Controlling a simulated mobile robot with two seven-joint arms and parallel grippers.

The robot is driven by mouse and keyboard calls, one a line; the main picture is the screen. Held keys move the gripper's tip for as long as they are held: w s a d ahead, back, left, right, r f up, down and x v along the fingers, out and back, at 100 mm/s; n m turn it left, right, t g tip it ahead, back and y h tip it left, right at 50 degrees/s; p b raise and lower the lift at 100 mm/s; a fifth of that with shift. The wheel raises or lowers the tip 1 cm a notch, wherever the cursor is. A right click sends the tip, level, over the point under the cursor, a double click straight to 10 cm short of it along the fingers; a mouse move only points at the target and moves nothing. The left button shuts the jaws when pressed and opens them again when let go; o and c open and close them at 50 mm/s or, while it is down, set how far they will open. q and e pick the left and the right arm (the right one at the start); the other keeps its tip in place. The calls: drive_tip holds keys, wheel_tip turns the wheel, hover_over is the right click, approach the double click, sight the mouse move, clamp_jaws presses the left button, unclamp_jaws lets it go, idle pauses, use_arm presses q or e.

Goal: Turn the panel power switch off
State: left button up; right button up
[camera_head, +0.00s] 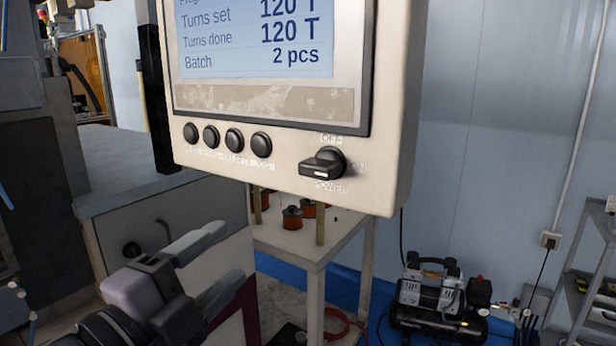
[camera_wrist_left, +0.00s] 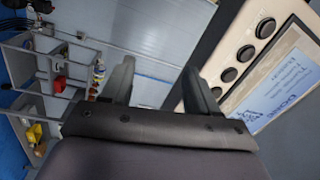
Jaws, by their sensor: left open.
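The panel power switch (camera_head: 324,163) is a black rotary knob at the lower right of the beige control panel (camera_head: 385,120). OFF is printed above it, ON to its right and POWER below. Its handle lies roughly sideways, with a white mark near its left end; I cannot tell for certain which label it is set to. My left gripper (camera_head: 233,252) is open and empty, below and left of the knob and apart from it. In the left wrist view its fingers (camera_wrist_left: 160,80) are spread beside the panel's edge; the knob does not show there. My right gripper is not in view.
Several round black buttons (camera_head: 233,138) sit left of the knob, under the screen (camera_head: 260,40). A small table (camera_head: 335,240) with copper coils stands behind and below the panel. A compressor (camera_head: 436,300) is on the floor at right, near a shelf (camera_head: 590,290).

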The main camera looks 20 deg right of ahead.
sight(312, 172)
use_arm(q)
drive_tip(key=s+d+r+m+g, duration=0.25)
drive_tip(key=s+r+m, duration=0.95)
drive_tip(key=m, duration=0.9)
drive_tip(key=shift+t, duration=0.45)
drive_tip(key=shift+p+x, duration=0.7)
drive_tip(key=shift+x, duration=3.1)
drive_tip(key=shift+c, duration=0.3)
drive_tip(key=c, duration=1)
